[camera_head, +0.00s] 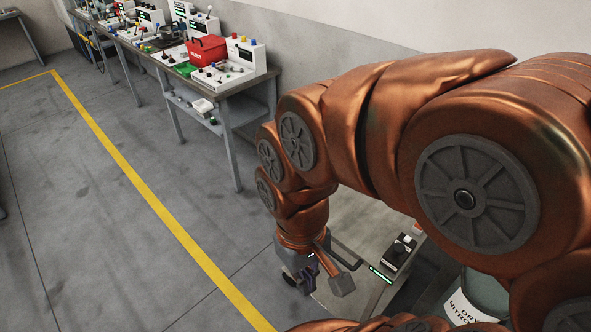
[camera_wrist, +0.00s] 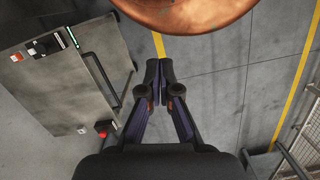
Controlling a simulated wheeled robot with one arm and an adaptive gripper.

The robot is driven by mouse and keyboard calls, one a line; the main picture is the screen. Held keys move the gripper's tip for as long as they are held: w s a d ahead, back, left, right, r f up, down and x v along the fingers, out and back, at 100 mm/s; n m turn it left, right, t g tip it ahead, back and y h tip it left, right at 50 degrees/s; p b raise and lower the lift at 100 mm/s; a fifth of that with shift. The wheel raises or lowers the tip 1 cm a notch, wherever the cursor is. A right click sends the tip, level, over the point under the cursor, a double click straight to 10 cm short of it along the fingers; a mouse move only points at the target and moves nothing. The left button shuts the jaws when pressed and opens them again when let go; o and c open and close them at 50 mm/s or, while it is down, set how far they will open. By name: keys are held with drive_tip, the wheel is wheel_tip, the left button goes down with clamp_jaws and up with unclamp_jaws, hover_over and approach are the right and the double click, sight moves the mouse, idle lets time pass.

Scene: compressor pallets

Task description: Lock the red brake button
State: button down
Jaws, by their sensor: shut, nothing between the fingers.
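A small red round button (camera_wrist: 102,127), likely the brake button, sits on a dark mount at the near edge of a grey pallet cart (camera_wrist: 90,85) in the wrist view. In the head view I cannot make the button out; my arm covers part of the cart (camera_head: 352,222). My gripper (camera_wrist: 160,80) is shut and empty, its fingertips together over bare floor, to the right of the cart and button and apart from both. In the head view my gripper (camera_head: 300,275) hangs downward beside the cart.
A black control box (camera_head: 400,252) stands on the cart, near a green-lit strip (camera_head: 380,274). A drum lettered "DRY NITROGEN" (camera_head: 474,308) stands at the lower right. A workbench (camera_head: 240,86) with a red toolbox (camera_head: 207,50) lines the wall. Floor at left is clear.

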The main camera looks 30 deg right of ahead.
drive_tip(key=w+d+f+n+t+y+b, duration=0.15)
drive_tip(key=w+b, duration=0.35)
drive_tip(key=w, duration=0.5)
drive_tip(key=w+d+f+n+t+y+b, duration=0.1)
drive_tip(key=w+d+f+t+b, duration=0.15)
drive_tip(key=w+b, duration=0.5)
drive_tip(key=w+d+f+n+t+y+b, duration=0.1)
drive_tip(key=w+d+f+n+t+b, duration=0.2)
drive_tip(key=w, duration=0.8)
drive_tip(key=w+d+f+m+t+b, duration=0.1)
drive_tip(key=w+d+f+b, duration=0.2)
drive_tip(key=d, duration=0.5)
drive_tip(key=w+d+f+m+t+h+b, duration=0.1)
drive_tip(key=w+d+f+b, duration=0.2)
drive_tip(key=d, duration=0.5)
drive_tip(key=w+d+f+m+t+b, duration=0.1)
drive_tip(key=w+d+f+t+b, duration=0.1)
drive_tip(key=d, duration=0.6)
drive_tip(key=shift+b+x, duration=0.8)
drive_tip(key=shift+x, duration=0.15)
drive_tip(key=shift+w+d+h, duration=0.1)
drive_tip(key=shift+w+h, duration=0.05)
drive_tip(key=shift+h, duration=0.1)
